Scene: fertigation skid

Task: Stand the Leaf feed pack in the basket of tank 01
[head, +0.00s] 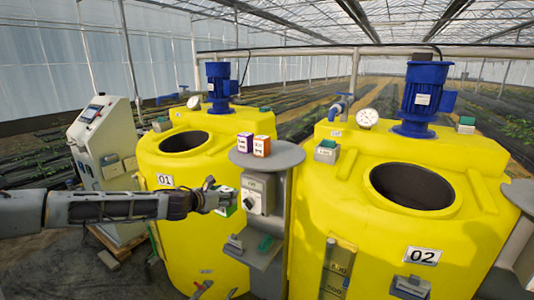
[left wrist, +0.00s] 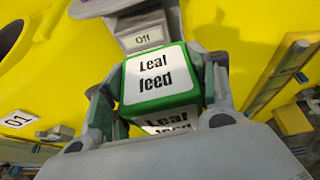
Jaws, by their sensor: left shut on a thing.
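My left gripper (head: 222,201) is shut on the Leaf feed pack (left wrist: 155,80), a white block with green edges. In the left wrist view the pack sits between both fingers, its lettered faces toward the camera. In the head view the pack (head: 229,208) is partly hidden by the fingers, in front of tank 01 and left of the grey control box. Tank 01 (head: 213,245) is the yellow tank on the left, with a dark round opening (head: 184,141) in its top. I cannot clearly make out a basket in that opening. My right gripper is not in view.
A grey stand with a round top (head: 285,156) holds a purple pack (head: 245,142) and an orange pack (head: 262,145). Its control box (head: 258,192) and lower shelf (head: 252,258) are close to my left gripper. Tank 02 (head: 390,240) stands right; a control cabinet (head: 103,145) stands left.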

